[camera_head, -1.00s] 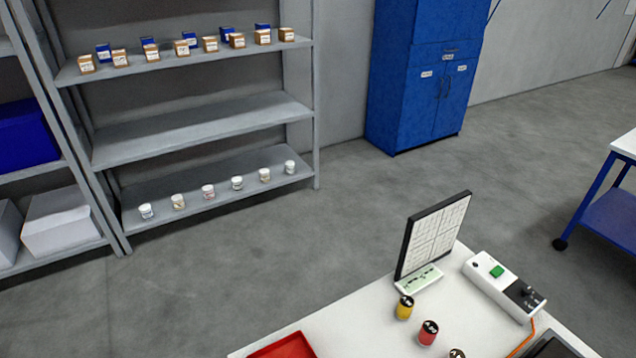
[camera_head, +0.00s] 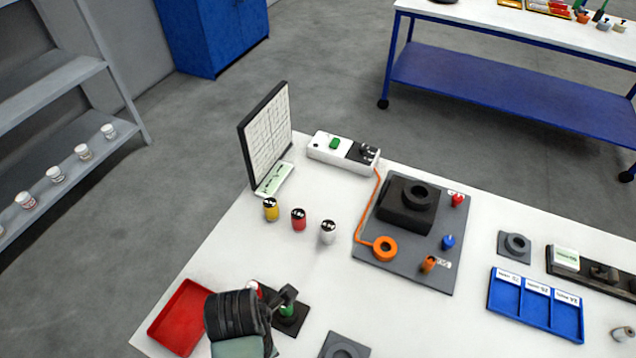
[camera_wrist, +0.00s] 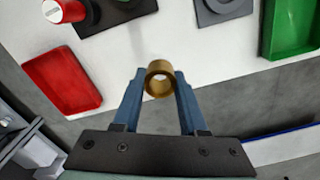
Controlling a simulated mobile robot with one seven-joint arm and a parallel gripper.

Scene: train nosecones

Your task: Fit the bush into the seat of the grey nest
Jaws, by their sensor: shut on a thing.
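The bush (camera_wrist: 160,76) is a short brass-coloured ring in the wrist view. My gripper (camera_wrist: 160,86) is shut on it, one blue finger on each side, and its open bore faces the camera. In the head view my dark wrist covers the fingers and the bush. A grey square plate with a round raised ring (camera_head: 343,348) lies at the bottom edge of the head view, partly cut off. A similar grey piece (camera_head: 515,245) lies further right. I cannot tell which is the grey nest. One such plate (camera_wrist: 222,8) shows at the top of the wrist view, apart from the bush.
A red tray (camera_head: 180,318) lies left of my wrist, and a dark block with a green part (camera_head: 288,317) stands beside it. A grey board (camera_head: 400,262) carries a black block and coloured pegs. A blue tray (camera_head: 535,306) lies right. A green tray (camera_wrist: 290,30) shows in the wrist view.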

